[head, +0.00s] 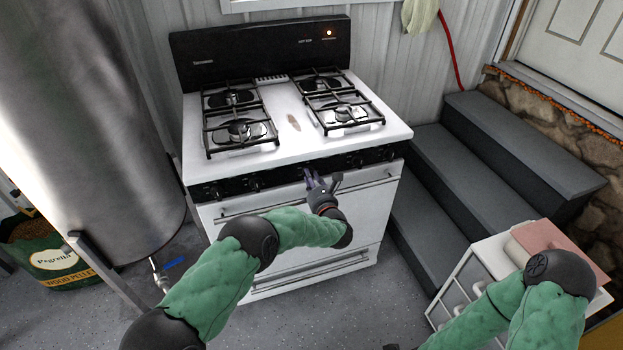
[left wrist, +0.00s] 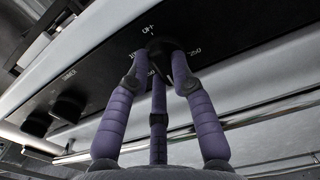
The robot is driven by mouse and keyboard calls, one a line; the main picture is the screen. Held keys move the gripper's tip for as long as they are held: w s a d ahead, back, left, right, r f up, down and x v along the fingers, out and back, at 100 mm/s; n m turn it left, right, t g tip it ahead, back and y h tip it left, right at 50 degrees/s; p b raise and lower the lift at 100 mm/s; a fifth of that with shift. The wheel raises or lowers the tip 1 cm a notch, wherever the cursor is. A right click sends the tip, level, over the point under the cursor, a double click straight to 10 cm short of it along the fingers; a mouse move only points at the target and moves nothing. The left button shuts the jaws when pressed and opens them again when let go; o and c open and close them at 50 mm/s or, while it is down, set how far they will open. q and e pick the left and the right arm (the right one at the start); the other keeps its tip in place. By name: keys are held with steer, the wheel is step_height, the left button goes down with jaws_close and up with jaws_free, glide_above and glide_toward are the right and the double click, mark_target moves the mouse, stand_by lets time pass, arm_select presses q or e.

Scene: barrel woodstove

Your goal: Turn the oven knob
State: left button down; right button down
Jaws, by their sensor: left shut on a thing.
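The white stove (head: 292,122) stands against the wall with a black control panel (head: 270,178) along its front. My left gripper (head: 312,180) reaches the middle of that panel in the head view. In the left wrist view its purple fingers (left wrist: 160,62) are shut around a black oven knob (left wrist: 157,46). The fingers partly hide the knob. The marking OFF and temperature numbers show around it. Two other black knobs (left wrist: 69,106) sit to the left in the wrist view. My right arm shows at the lower right of the head view, but its gripper is not clearly in view.
The oven door handle (head: 370,184) runs just below the panel. A large metal tank (head: 90,110) stands on the left. Dark grey steps (head: 470,165) and a small white drawer cabinet (head: 470,275) are on the right. Grey floor is free in front.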

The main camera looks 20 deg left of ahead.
arm_select(q)
steer(key=shift+f+n, duration=0.15)
steer(key=shift+n, duration=0.15)
steer(key=c, duration=1.1)
jaws_free()
steer(key=shift+o, duration=0.2)
steer(key=v, duration=1.2)
